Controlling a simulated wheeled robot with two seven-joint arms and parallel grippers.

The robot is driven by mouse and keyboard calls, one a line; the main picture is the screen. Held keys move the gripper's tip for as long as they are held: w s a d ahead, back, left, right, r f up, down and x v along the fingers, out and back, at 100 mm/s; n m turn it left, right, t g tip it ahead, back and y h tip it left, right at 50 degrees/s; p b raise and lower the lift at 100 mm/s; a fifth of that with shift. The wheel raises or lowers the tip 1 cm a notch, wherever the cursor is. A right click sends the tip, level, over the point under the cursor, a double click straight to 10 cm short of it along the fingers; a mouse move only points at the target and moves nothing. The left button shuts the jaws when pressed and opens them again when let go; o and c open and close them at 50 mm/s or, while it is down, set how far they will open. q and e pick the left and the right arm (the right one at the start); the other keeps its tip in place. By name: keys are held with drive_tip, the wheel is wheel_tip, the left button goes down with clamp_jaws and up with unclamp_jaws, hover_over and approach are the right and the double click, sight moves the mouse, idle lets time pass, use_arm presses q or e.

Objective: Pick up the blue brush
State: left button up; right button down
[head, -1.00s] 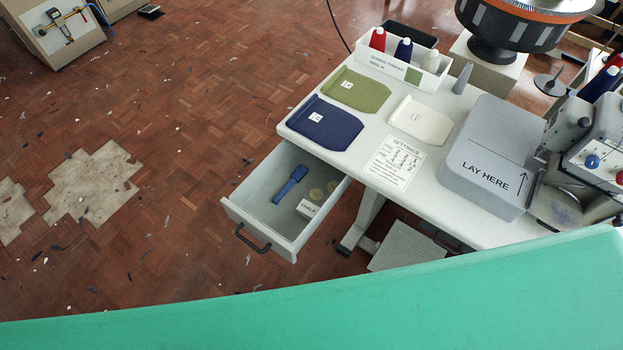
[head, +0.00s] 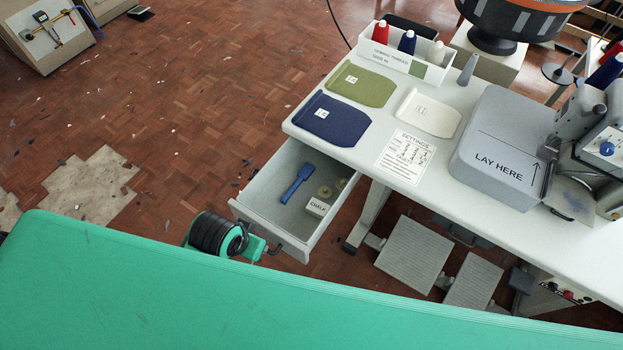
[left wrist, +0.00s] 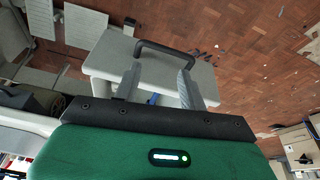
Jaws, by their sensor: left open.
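The blue brush (head: 297,184) lies in the open grey drawer (head: 262,222) under the sewing table, beside the white chalk box. In the left wrist view a small bit of blue, likely the brush (left wrist: 153,99), shows low between the fingers. My left gripper (left wrist: 160,76) is open, its two grey fingers apart. The drawer's dark handle (left wrist: 166,50) appears between and beyond the fingertips; I cannot tell whether they touch it. In the head view my left wrist is at the drawer's front, with the fingers mostly hidden. My right gripper is in neither view.
The chalk box (head: 317,207) and round discs (head: 325,192) share the drawer. The white table (head: 377,155) above carries blue, green and cream fabric pieces, a thread box (head: 407,56) and a grey block (head: 505,140). Wood floor (head: 150,110) lies open to the left.

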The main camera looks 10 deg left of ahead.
use_arm(q)
drive_tip(key=shift+m+h, duration=0.5)
drive_tip(key=w+d, duration=0.4)
drive_tip(key=w, duration=0.1)
drive_tip(key=shift+w+d+r, duration=0.1)
drive_tip(key=shift+d+r, duration=0.05)
drive_tip(key=shift+r, duration=0.1)
drive_tip(key=w+d+m+g, duration=0.1)
drive_tip(key=w+d+g, duration=0.15)
drive_tip(key=w, duration=0.45)
drive_tip(key=r+y, duration=0.2)
hover_over(297, 182)
drive_tip(key=shift+g, duration=0.35)
drive_tip(key=f, duration=0.8)
drive_tip(key=shift+w+d, duration=0.1)
drive_tip(key=shift+d, duration=0.2)
drive_tip(key=f, duration=0.5)
drive_tip(key=shift+a+f, duration=0.2)
drive_tip(key=shift+a, duration=0.05)
drive_tip(key=shift+c, duration=0.4)
drive_tip(key=c, duration=0.7)
clamp_jaws()
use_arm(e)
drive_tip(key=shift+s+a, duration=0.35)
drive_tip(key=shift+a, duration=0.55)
